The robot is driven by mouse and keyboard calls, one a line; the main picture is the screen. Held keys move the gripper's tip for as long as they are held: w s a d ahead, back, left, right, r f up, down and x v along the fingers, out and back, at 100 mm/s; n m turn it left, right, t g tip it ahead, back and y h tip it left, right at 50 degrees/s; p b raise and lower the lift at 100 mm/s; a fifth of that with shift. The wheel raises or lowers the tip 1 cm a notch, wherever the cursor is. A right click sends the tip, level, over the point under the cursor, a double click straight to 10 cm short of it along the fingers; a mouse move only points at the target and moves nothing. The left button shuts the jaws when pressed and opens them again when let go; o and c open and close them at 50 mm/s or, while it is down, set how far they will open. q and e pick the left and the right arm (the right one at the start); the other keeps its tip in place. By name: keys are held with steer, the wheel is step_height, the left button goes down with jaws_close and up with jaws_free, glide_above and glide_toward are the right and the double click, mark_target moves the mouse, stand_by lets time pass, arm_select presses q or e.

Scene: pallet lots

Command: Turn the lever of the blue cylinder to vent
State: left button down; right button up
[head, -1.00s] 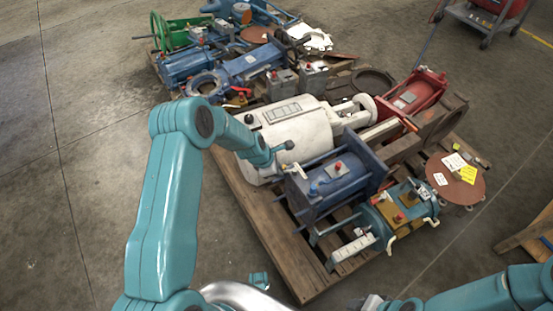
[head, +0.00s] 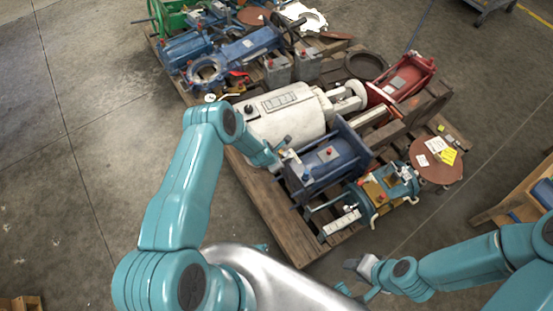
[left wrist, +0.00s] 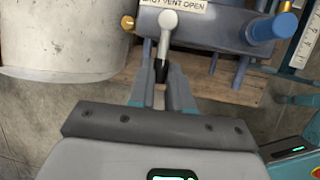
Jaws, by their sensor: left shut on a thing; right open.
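The blue cylinder (head: 328,160) lies on the near pallet, beside the white cylinder. My left gripper (head: 284,154) is at its left end. In the left wrist view the lever (left wrist: 165,45) has a pale round hub and a dark tip. My left gripper (left wrist: 160,92) is shut on the lever's dark end. My right gripper (head: 362,279) is open and empty, low in the head view, apart from the pallet.
The white cylinder (head: 285,120) lies close to the left gripper. A teal cylinder (head: 388,190) with an ochre plate lies in front of the blue one. Bare floor (head: 80,170) is on the left.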

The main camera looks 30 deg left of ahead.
stand_by(0.4)
arm_select(q)
steer(key=c, duration=1.1)
jaws_free()
steer(key=shift+o, duration=0.2)
steer(key=p+v, duration=0.1)
steer(key=v, duration=1.5)
steer(key=shift+r, duration=0.2)
